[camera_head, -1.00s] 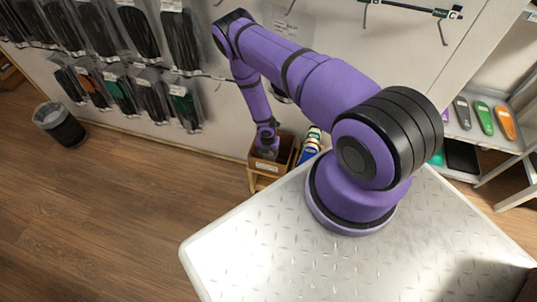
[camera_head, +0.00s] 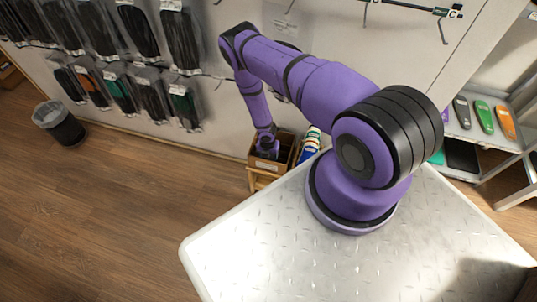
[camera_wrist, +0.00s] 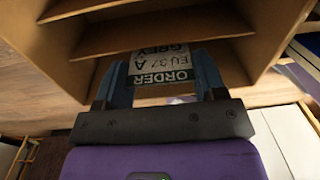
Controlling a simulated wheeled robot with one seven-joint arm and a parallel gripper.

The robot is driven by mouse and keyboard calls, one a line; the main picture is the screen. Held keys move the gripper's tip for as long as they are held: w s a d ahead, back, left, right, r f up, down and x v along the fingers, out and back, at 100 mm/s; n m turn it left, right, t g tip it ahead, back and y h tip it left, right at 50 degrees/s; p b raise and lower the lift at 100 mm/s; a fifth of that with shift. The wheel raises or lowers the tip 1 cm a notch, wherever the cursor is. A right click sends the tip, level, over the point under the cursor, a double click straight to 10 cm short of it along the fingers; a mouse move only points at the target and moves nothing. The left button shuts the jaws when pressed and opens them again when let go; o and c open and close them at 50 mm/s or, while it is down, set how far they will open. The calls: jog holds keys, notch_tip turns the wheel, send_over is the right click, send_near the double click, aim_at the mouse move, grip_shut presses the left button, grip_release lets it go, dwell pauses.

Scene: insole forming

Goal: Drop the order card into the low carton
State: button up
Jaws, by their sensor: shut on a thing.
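My gripper (camera_wrist: 163,82) is shut on the order card (camera_wrist: 160,62), a pale card with dark print reading ORDER, EU 37 A and GREY. The card sits between the two blue fingers, upside down in the wrist view. The brown carton (camera_wrist: 50,50) fills the top of that view, with parallel cardboard panels inside. The card lies in front of the opening between its walls; its exact depth I cannot tell. In the head view my gripper (camera_head: 267,152) is at the carton (camera_head: 256,164), which has a white front label and stands on a wooden stand. The card is not discernible there.
Bottles or tubes (camera_head: 309,146) stand just right of the carton. A wall with hanging packs (camera_head: 184,104) rises behind. A bin (camera_head: 61,126) stands far left on the open wooden floor. A shelf with colored insoles (camera_head: 484,117) is at the right.

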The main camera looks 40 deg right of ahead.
jog(key=o, duration=1.1)
jog(key=r, duration=1.3)
jog(key=shift+w+a+r, duration=0.1)
jog(key=shift+w+a, duration=0.05)
jog(key=shift+w, duration=0.05)
